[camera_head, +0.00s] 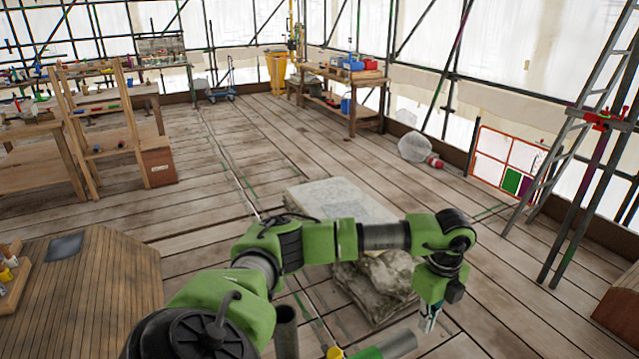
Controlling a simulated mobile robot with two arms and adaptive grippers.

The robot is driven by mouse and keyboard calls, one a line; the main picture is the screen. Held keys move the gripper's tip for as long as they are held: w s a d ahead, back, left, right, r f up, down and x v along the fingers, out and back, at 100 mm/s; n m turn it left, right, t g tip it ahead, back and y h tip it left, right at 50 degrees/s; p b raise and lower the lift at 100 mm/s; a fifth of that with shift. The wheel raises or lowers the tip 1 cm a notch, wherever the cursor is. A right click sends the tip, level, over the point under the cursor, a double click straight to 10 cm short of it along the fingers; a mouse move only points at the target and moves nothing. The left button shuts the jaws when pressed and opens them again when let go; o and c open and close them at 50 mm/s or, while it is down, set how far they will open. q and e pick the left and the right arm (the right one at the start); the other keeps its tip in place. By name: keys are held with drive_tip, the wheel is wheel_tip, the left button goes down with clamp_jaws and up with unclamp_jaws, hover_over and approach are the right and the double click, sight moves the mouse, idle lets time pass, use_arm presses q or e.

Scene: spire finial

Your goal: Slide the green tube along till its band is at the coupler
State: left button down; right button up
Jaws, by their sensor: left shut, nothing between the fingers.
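My left gripper (431,318) points down at the lower middle of the head view, at the end of my green and black arm. Its fingers are shut and empty. A green cylinder with a grey end (372,352) lies at the bottom edge, left of and below the gripper and apart from it in the picture. It may be the green tube, but most of it is cut off and no band can be made out. A red coupler-like fitting (604,119) sits on the poles at the far right. My right gripper is out of view.
A wrapped pale block (338,199) stands on the plank floor behind my arm. A wooden table (95,262) is at the lower left. A ladder (560,150) and dark poles stand at the right. The floor (225,165) beyond is mostly clear, with workbenches farther back.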

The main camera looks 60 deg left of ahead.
sight(399, 339)
use_arm(q)
wheel_tip(399, 339, down, 2)
drive_tip(key=shift+f+b, duration=0.15)
drive_tip(key=shift+b, duration=0.5)
drive_tip(key=shift+s, duration=0.15)
drive_tip(key=shift+s+a+p, duration=0.15)
drive_tip(key=shift+s+p, duration=0.3)
drive_tip(key=shift+s, duration=0.8)
drive_tip(key=shift+s+a+p, duration=0.2)
drive_tip(key=shift+s+p, duration=0.2)
drive_tip(key=shift+s, duration=2.2)
drive_tip(key=shift+w, duration=0.15)
